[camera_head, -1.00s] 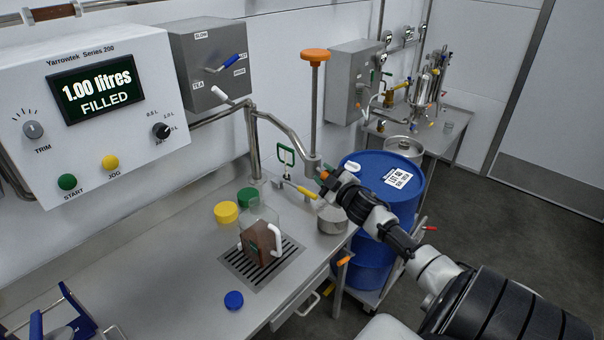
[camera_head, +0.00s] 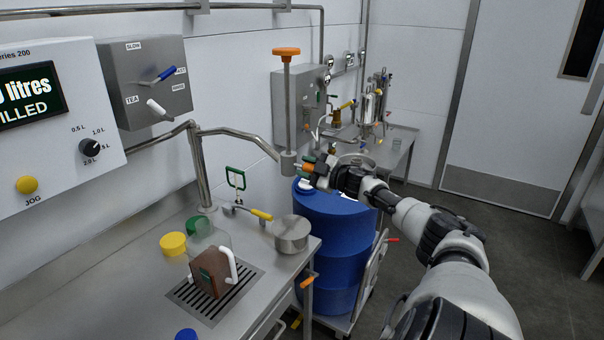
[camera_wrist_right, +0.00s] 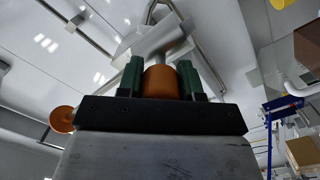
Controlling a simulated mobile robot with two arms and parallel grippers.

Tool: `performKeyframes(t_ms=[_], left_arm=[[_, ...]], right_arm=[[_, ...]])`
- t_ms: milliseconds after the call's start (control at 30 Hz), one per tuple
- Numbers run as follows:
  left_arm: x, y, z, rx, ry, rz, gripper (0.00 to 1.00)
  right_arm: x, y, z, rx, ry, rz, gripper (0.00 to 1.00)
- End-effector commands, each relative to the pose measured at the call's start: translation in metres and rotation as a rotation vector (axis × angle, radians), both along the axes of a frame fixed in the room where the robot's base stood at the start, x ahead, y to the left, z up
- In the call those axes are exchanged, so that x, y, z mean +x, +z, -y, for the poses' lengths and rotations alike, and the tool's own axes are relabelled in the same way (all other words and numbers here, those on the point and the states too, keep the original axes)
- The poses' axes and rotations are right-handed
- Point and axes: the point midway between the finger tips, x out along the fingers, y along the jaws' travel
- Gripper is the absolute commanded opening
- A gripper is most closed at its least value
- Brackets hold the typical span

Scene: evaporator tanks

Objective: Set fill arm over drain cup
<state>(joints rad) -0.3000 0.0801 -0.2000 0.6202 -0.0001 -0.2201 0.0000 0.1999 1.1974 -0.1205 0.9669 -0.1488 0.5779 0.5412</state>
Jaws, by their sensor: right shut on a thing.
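The fill arm (camera_head: 240,133) is a bent steel pipe reaching right from a post on the bench. It ends in a nozzle block (camera_head: 288,163) under a tall rod with an orange knob (camera_head: 286,51). My right gripper (camera_head: 311,169) is shut on the orange grip beside the nozzle. In the right wrist view the orange grip (camera_wrist_right: 160,82) sits between the green fingers. The drain cup (camera_head: 291,234), a round steel cup at the bench's right end, appears below the nozzle in the head view. Exact alignment in depth is unclear. My left gripper is not visible.
A clear jug with brown contents (camera_head: 209,272) stands on the drain grate. A yellow-handled valve (camera_head: 261,214), yellow lid (camera_head: 173,244) and green lid (camera_head: 199,224) are nearby. A blue drum (camera_head: 333,240) stands beyond the bench. Open floor lies to the right.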

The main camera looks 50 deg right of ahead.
Motion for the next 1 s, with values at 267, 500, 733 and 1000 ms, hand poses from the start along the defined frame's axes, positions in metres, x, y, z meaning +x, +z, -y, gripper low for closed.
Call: performKeyframes(t_ms=[267,500,733,1000], left_arm=[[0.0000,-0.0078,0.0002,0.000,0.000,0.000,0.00],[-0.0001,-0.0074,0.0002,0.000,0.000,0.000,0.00],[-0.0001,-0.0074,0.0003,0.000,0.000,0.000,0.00],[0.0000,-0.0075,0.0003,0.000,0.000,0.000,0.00]], right_arm=[[0.0008,0.0004,0.0063,0.002,0.011,0.001,0.00],[0.0008,0.0006,0.0063,0.002,0.012,0.001,0.00],[0.0008,0.0004,0.0061,0.002,0.012,0.001,0.54],[0.0008,-0.0002,0.0058,0.001,0.013,0.000,0.61]])
